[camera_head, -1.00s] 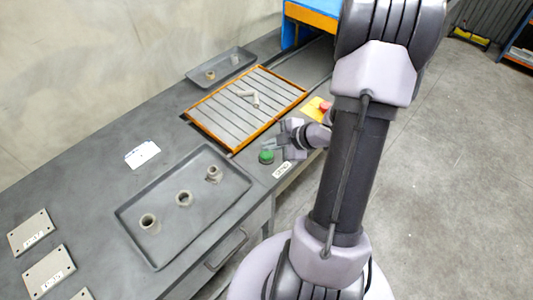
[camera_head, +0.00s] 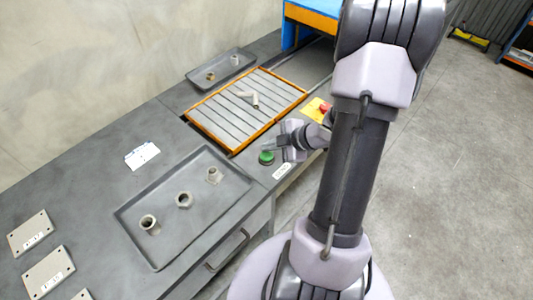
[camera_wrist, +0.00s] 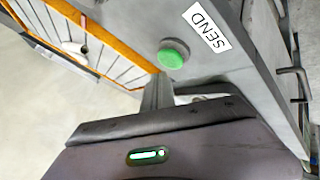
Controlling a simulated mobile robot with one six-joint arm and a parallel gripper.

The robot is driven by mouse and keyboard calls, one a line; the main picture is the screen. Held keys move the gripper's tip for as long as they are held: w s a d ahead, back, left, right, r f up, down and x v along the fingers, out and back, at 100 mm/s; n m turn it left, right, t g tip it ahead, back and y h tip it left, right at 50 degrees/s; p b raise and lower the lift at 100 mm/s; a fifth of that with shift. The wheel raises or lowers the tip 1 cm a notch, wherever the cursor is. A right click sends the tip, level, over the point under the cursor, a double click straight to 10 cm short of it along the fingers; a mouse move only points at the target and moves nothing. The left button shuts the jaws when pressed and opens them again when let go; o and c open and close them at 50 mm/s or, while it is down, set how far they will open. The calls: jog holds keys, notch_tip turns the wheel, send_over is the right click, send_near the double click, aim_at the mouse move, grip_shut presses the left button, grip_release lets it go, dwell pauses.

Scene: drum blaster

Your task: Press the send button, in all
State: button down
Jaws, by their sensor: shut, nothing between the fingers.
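The send button is a round green button (camera_head: 266,158) on the grey bench edge, beside a small white label (camera_head: 283,171). In the wrist view the green button (camera_wrist: 171,56) shows clear and uncovered, with the label reading SEND (camera_wrist: 207,28) to its right. My gripper (camera_head: 268,147) is shut and empty, low beside the button on its far side. In the wrist view its fingertips (camera_wrist: 162,80) point toward the button and look just short of it. I cannot tell the exact height of the tips above the bench.
A red button on a yellow plate (camera_head: 317,108) lies close behind my wrist. An orange-framed slatted tray (camera_head: 220,115) holds a grey fitting (camera_head: 250,97). A dark tray (camera_head: 165,235) in front holds several fittings, and another tray (camera_head: 222,68) stands behind.

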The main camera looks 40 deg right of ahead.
dwell(0.7)
jog(key=shift+f, duration=0.4)
